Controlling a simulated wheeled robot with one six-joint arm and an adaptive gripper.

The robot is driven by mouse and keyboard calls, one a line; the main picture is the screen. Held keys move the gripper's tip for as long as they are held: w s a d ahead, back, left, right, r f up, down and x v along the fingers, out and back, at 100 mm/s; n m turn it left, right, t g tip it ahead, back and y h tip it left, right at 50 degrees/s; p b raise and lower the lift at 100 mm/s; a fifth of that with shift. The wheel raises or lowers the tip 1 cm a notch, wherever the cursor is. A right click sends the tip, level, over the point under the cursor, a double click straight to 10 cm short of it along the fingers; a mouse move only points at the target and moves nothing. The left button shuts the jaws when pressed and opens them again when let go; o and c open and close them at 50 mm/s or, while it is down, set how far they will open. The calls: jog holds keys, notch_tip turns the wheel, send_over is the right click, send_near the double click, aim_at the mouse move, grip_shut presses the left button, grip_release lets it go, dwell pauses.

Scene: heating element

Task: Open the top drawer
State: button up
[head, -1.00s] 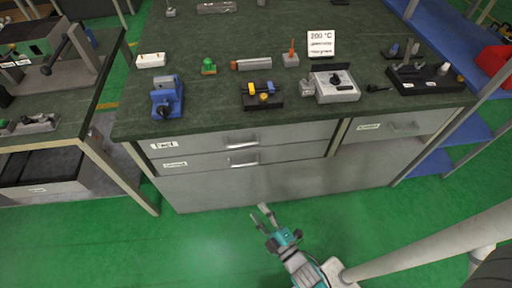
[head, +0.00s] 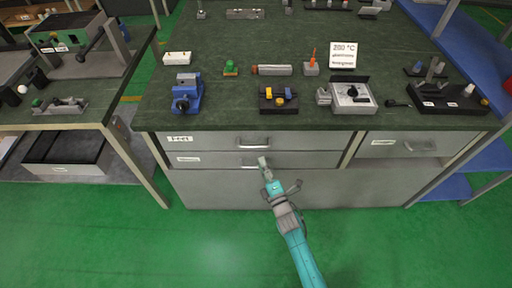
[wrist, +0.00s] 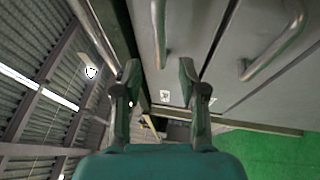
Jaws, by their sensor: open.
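The top drawer (head: 215,142) is a closed grey front just under the dark tabletop, with a metal bar handle (head: 254,141) and a white label at its left. In the wrist view this handle (wrist: 160,38) appears ahead, in line with the gap between my fingers. My gripper (head: 278,174) is open and empty, in front of the drawers in the head view. It partly covers the second drawer's handle there. In the wrist view my two fingers (wrist: 157,80) are spread, with no visible contact with the handle.
The second drawer (head: 215,160), also closed, has its own handle (wrist: 273,45) to the right in the wrist view. Another drawer (head: 400,145) is at the right. The tabletop (head: 220,112) holds a blue vise (head: 186,95) and other tools. Green floor in front is free.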

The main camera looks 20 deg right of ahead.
aim_at(254, 146)
jog(key=x, duration=0.8)
jog(key=shift+w, duration=0.2)
grip_shut()
